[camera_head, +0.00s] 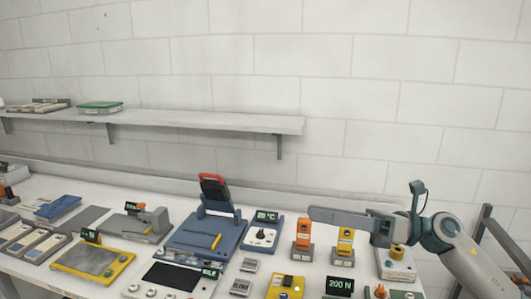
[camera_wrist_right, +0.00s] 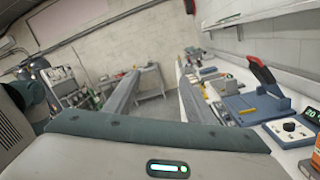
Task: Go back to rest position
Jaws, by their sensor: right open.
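My right gripper (camera_head: 312,215) reaches in from the right in the head view. It hangs above the right part of the bench, and its fingers point left. In the right wrist view the two fingers of the right gripper (camera_wrist_right: 157,70) are spread apart with nothing between them. The blue device with a red-topped upright lever (camera_head: 214,192) stands left of the gripper, apart from it. It also shows at the right of the wrist view. My left gripper is in neither view.
The bench (camera_head: 105,208) holds several small devices, including orange (camera_head: 303,236) and yellow (camera_head: 345,241) ones below the gripper. A wall shelf (camera_head: 200,119) carries a green-lidded box (camera_head: 100,107). A dark metal frame (camera_head: 495,235) stands at the right. Air above the bench is clear.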

